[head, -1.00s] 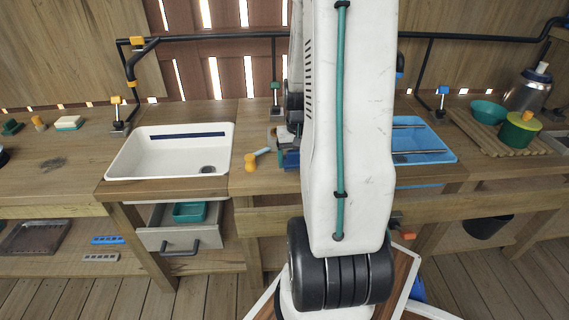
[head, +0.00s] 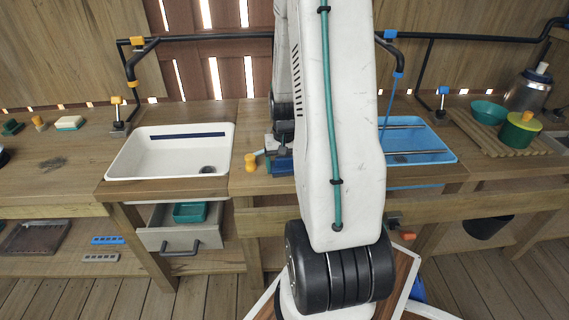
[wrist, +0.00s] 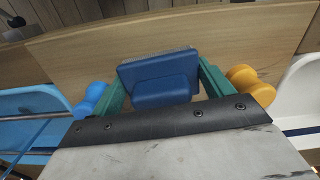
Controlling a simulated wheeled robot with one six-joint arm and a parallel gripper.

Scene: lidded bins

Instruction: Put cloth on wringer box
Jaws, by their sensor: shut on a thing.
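In the wrist view, my gripper (wrist: 163,88) has its dark green fingers on either side of a blue block (wrist: 160,78) with a raised rounded front, and is shut on it. In the head view the blue block (head: 281,167) is low at the counter between the two basins, partly hidden by my arm. I cannot tell whether it rests on the counter. No cloth can be made out clearly, and I cannot tell which thing is the wringer box.
A white basin (head: 125,168) is on the left and a blue basin (head: 425,156) on the right. A thin blue stream (head: 388,108) falls from the right tap. An orange knob (head: 250,162) stands beside the blue block. A drawer (head: 180,235) hangs open below.

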